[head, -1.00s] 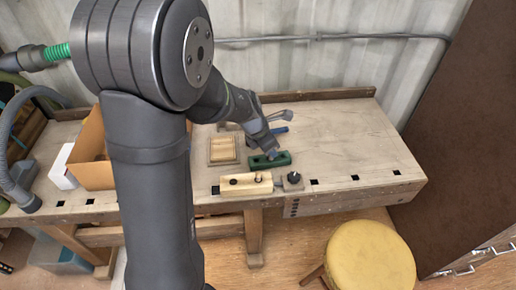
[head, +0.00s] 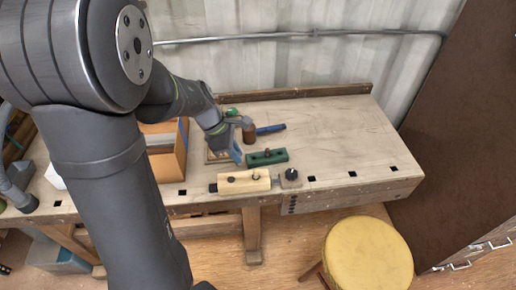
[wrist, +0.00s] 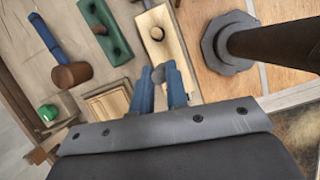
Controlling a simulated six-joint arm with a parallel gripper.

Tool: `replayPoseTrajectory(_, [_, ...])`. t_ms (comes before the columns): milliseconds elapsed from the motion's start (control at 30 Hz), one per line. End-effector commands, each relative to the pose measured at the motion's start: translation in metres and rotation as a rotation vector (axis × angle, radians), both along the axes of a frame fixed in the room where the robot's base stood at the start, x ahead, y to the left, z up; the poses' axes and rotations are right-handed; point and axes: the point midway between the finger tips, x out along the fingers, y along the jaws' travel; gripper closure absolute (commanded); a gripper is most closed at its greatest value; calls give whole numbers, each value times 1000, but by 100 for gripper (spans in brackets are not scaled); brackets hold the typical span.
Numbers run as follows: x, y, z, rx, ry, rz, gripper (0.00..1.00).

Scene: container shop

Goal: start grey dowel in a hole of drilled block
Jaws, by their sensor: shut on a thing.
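My gripper (head: 237,154) shows blue fingertips above the wood-framed tray, left of the green block. In the wrist view my gripper (wrist: 166,78) is shut on the grey dowel (wrist: 171,74), a small grey piece between the fingertips, mostly hidden by them. The drilled block (head: 244,183) is a pale wooden bar at the bench's front edge, with two dark round spots on top. The drilled block also shows in the wrist view (wrist: 169,50), ahead of the fingers; the dowel appears apart from it. Whether the spots are holes or pegs is unclear.
A green block (head: 278,156) lies behind the pale one. A black-knobbed grey fitting (head: 291,178) stands at its right. A mallet (head: 270,129) lies behind, near a small green object (wrist: 48,112). A cardboard box (head: 181,153) is at left. The bench's right side is clear.

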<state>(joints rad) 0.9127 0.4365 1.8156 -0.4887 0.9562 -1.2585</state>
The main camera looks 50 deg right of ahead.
Motion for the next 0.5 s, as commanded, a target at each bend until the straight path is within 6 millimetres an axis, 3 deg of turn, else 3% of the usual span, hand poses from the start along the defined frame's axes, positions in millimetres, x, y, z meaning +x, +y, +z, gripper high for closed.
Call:
replayPoseTrajectory(200, [15, 22, 1, -1, 0, -106, 100])
replayPoseTrajectory(500, [17, 24, -15, 0, 0, -121, 100])
